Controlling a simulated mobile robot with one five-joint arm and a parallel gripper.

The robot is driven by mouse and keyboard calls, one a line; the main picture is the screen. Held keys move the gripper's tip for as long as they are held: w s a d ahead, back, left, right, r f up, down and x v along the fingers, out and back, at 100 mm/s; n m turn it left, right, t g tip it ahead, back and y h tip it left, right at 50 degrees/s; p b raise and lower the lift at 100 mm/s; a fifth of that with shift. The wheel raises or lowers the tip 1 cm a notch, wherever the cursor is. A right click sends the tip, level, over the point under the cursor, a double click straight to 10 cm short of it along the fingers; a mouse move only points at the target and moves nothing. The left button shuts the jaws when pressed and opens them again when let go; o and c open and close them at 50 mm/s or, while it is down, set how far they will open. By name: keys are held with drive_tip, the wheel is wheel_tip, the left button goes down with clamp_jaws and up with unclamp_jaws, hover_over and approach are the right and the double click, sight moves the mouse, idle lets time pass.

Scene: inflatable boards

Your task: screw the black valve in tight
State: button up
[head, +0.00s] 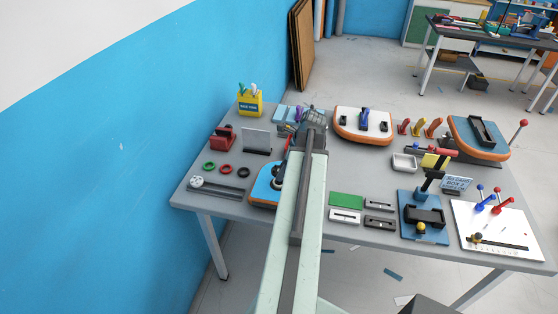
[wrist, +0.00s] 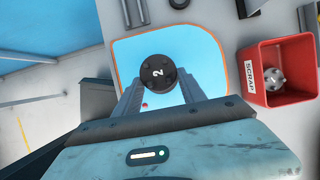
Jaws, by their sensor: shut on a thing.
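The black valve (wrist: 158,72) is a round, lobed cap marked with a white 2. It sits over a blue board (wrist: 205,62) with an orange edge in the wrist view. My gripper (wrist: 159,88) is shut on the valve, with one grey finger at each side. The valve's underside and its seat are hidden, so I cannot tell how deep it sits. In the head view the blue board (head: 262,190) lies at the table's near left, partly covered by my arm.
A red scrap bin (wrist: 275,72) with a grey knobbed part inside stands right of the board in the wrist view. The grey table (head: 330,165) also carries coloured rings (head: 226,169), a white-topped board (head: 346,122), a dark-fitted board (head: 482,150) and small trays.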

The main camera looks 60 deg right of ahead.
sight(279, 170)
wheel_tip(279, 170, up, 4)
drive_tip(key=p, duration=0.4)
drive_tip(key=shift+s+r, duration=0.1)
drive_tip(key=shift+r, duration=0.15)
drive_tip(key=shift+s+a+r+p, duration=0.1)
drive_tip(key=shift+r+p, duration=0.1)
drive_tip(key=shift+p, duration=0.2)
drive_tip(key=shift+f+b, duration=0.3)
drive_tip(key=shift+f, duration=0.05)
drive_tip(key=shift+f, duration=0.1)
wheel_tip(279, 170, down, 6)
drive_tip(key=b, duration=0.6)
drive_tip(key=shift+f+b, duration=0.9)
drive_tip(key=shift+b, duration=0.1)
drive_tip(key=o, duration=1.4)
drive_tip(key=shift+r, duration=0.2)
